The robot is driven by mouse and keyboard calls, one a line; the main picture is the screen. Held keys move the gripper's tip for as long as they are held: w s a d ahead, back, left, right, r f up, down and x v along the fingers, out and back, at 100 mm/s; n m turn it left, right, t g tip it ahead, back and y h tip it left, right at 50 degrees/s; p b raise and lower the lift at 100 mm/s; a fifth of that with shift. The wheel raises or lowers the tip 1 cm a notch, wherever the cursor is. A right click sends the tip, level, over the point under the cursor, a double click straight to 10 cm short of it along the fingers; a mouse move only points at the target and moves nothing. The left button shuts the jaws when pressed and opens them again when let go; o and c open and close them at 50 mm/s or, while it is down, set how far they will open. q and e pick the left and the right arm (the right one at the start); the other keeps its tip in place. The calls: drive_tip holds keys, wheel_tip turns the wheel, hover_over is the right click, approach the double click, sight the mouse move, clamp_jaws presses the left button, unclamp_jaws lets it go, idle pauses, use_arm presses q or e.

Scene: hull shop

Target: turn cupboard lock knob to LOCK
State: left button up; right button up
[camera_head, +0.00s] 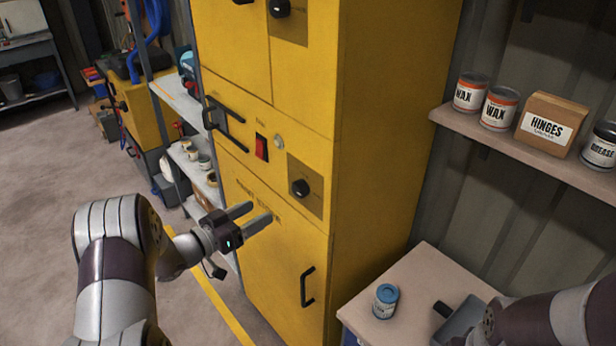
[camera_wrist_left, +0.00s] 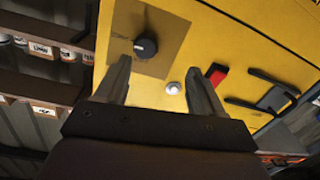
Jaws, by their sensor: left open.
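The lock knob (camera_head: 301,188) is a round black knob on a brown plate on the front of the yellow cupboard (camera_head: 300,255), above the lower door's handle. Its markings are too small to read. My left gripper (camera_head: 258,214) is open and empty in front of the cupboard, left of and below the knob, not touching it. In the left wrist view the knob (camera_wrist_left: 145,47) shows past the fingertips, nearer the left finger. My left gripper (camera_wrist_left: 160,72) has its fingers apart there. Part of my right arm shows at the lower right, without its gripper.
A red switch (camera_head: 261,147), a round pale button (camera_head: 279,141) and black handles (camera_head: 225,122) are left of the knob. Another black knob (camera_head: 280,7) is higher up. A bench (camera_head: 400,275) with a blue can (camera_head: 385,301) stands at the right, below a shelf (camera_head: 500,140) of tins.

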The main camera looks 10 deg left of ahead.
sight(296, 191)
use_arm(q)
wheel_tip(296, 191, up, 3)
drive_tip(key=s+d+p, duration=0.2)
drive_tip(key=d, duration=0.1)
drive_tip(key=shift+h, duration=0.3)
drive_tip(key=w+d, duration=0.1)
drive_tip(key=w, duration=0.2)
drive_tip(key=w+d+f+p, duration=0.1)
drive_tip(key=w, duration=0.2)
drive_tip(key=w+d, duration=0.1)
drive_tip(key=w, duration=0.1)
drive_tip(key=shift+w+d+f, duration=0.3)
drive_tip(key=shift+w+d, duration=0.1)
drive_tip(key=shift+d+r+p, duration=0.3)
drive_tip(key=shift+w+f, duration=0.25)
drive_tip(key=shift+w, duration=0.05)
drive_tip(key=shift+c, duration=0.6)
drive_tip(key=shift+w, duration=0.1)
drive_tip(key=c, duration=0.9)
use_arm(e)
drive_tip(key=s+r, duration=0.1)
drive_tip(key=r, duration=0.1)
drive_tip(key=s+r, duration=0.1)
drive_tip(key=r, duration=0.1)
drive_tip(key=shift+s, duration=0.3)
